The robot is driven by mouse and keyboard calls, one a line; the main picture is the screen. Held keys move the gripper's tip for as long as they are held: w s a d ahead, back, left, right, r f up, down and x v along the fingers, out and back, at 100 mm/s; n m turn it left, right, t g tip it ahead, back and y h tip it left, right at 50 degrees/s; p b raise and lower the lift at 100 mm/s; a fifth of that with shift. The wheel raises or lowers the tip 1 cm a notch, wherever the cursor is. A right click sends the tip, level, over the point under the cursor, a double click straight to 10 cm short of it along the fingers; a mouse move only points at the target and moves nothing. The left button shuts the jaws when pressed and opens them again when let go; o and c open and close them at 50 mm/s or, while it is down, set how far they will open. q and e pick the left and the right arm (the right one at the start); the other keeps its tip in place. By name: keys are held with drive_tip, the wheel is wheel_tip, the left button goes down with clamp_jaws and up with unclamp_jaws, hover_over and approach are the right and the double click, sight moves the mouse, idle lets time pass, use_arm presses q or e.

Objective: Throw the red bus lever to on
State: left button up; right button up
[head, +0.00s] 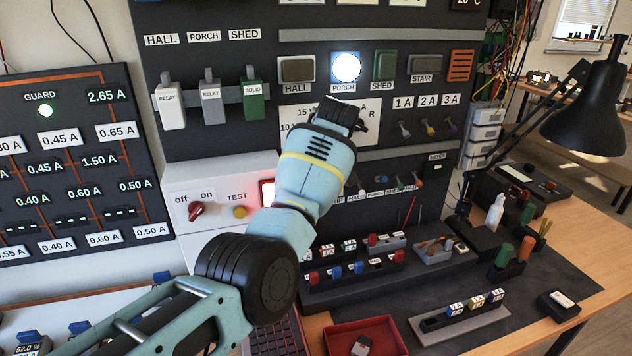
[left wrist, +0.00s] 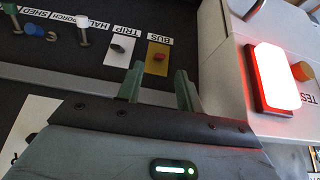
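The red bus lever (left wrist: 158,57) is a small red lever on a yellow plate under the upside-down BUS label (left wrist: 151,39) in the left wrist view. Which way it is thrown is too small to tell. In the head view my left arm hides that spot on the wall. My left gripper (left wrist: 158,84) is open and empty. Its two green fingers point toward the yellow plate, with the lever just beyond the gap between them. They look apart from it. My right gripper is not in view.
Beside the bus lever is a dark TRIP lever (left wrist: 119,47) on a white plate. A white box with a glowing red button (left wrist: 274,78) stands close by; in the head view it has a red off/on knob (head: 196,210). A shelf of coloured parts (head: 370,275) lies below.

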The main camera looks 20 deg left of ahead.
use_arm(q)
drive_tip(key=v, duration=0.3)
idle(0.7)
